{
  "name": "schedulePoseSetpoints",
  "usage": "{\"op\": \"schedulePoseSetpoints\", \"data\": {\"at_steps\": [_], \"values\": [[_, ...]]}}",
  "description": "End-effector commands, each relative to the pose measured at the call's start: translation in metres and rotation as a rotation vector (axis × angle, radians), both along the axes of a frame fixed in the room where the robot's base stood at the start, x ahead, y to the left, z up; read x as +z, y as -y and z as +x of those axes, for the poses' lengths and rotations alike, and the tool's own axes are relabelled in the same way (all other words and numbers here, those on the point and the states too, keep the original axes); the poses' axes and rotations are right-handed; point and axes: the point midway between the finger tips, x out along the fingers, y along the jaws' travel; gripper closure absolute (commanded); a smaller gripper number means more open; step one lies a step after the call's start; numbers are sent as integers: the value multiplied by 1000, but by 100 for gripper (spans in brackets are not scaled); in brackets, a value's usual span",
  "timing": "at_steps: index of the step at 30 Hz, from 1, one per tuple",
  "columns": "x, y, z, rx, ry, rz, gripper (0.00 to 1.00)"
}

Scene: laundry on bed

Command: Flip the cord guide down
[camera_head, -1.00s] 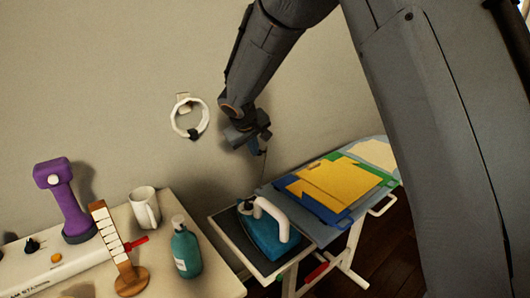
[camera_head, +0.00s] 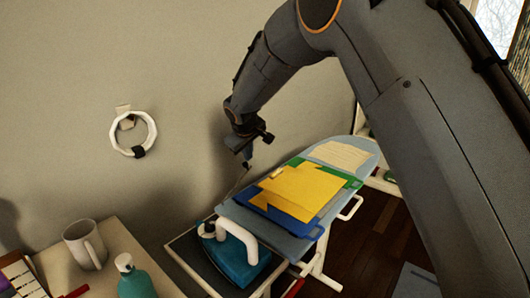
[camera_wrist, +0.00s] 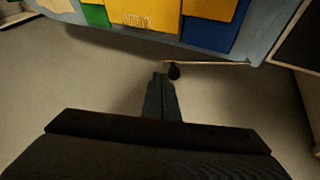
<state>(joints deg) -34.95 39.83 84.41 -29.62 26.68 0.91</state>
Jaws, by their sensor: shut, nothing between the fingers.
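The cord guide (camera_head: 238,182) appears as a thin rod rising at a slant from the wall-side edge of the ironing board (camera_head: 320,233), behind the iron. In the wrist view it is a thin pale rod (camera_wrist: 215,63) along the board's edge, with a dark knob (camera_wrist: 174,72) at its end. My gripper (camera_head: 247,164) is beside the rod's upper end. In the wrist view its closed fingertips (camera_wrist: 160,77) are just left of the knob. The fingers are shut with nothing between them. I cannot tell whether they touch the knob.
A teal iron (camera_head: 240,262) with a white handle stands on the board's near end. Folded yellow, blue and green cloths (camera_head: 300,190) lie on the board. A mug (camera_head: 85,245) and a teal bottle (camera_head: 134,280) stand on a table at left. A white ring (camera_head: 133,133) hangs on the wall.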

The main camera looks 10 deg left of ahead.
Motion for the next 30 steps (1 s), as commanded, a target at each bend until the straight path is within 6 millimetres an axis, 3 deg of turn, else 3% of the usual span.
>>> {"op": "schedulePoseSetpoints", "data": {"at_steps": [3,30], "values": [[-7,-9,1,17,0,0,100],[-13,-13,-12,13,0,0,100]]}}
